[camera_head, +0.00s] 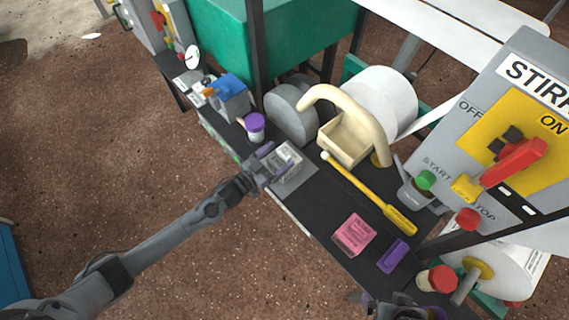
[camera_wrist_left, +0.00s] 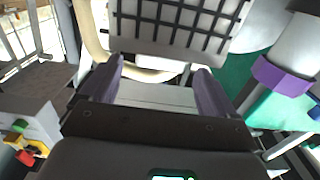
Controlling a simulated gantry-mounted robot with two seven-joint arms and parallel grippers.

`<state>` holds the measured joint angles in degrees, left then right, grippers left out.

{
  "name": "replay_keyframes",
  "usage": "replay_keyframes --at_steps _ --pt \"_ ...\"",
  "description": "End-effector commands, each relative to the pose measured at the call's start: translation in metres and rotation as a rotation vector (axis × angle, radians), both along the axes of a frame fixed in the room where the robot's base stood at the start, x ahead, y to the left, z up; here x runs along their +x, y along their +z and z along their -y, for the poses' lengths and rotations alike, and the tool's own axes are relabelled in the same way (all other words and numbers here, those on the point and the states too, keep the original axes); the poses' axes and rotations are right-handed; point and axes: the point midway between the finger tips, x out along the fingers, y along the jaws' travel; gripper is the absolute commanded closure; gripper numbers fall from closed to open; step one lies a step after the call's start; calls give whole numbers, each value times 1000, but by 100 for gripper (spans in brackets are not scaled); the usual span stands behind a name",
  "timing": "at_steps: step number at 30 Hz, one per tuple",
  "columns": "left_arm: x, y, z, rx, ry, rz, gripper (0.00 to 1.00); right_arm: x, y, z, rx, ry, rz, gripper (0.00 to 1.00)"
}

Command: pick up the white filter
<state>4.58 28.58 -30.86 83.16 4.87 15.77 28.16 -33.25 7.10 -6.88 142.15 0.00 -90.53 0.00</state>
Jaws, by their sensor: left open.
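The white filter (camera_head: 289,161) is a small pale block with a dark grid, on a grey patch of the dark bench. In the left wrist view the white filter (camera_wrist_left: 178,36) shows its black grid at the top, beyond the fingertips. My left gripper (camera_head: 271,163) is at its near left side. In the left wrist view the left gripper (camera_wrist_left: 160,72) has its two purple fingers apart, with nothing clearly held between them. Whether they touch the filter is unclear. My right gripper (camera_head: 395,304) shows only partly at the bottom edge; its fingers cannot be made out.
A purple-lidded jar (camera_head: 255,126) stands just left of the filter. A cream scoop with a curved handle (camera_head: 346,138) and a yellow tool (camera_head: 372,196) lie to the right. A pink block (camera_head: 354,235) and purple block (camera_head: 393,256) are nearer the front. A control panel (camera_head: 500,130) rises at right.

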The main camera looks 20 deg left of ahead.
Motion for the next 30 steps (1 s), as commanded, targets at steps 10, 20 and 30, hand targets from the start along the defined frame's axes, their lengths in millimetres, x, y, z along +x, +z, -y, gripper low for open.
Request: replay_keyframes --at_steps 10,20,30 --pt "34 -7 19 -1 -1 3 11 0 -33 -2 9 -6 -1 0" --pt "44 -5 24 0 -1 -1 11 0 -37 -1 7 -5 -1 0" --pt "44 -4 24 -1 -1 0 49 0 -37 1 -3 2 -1 0"
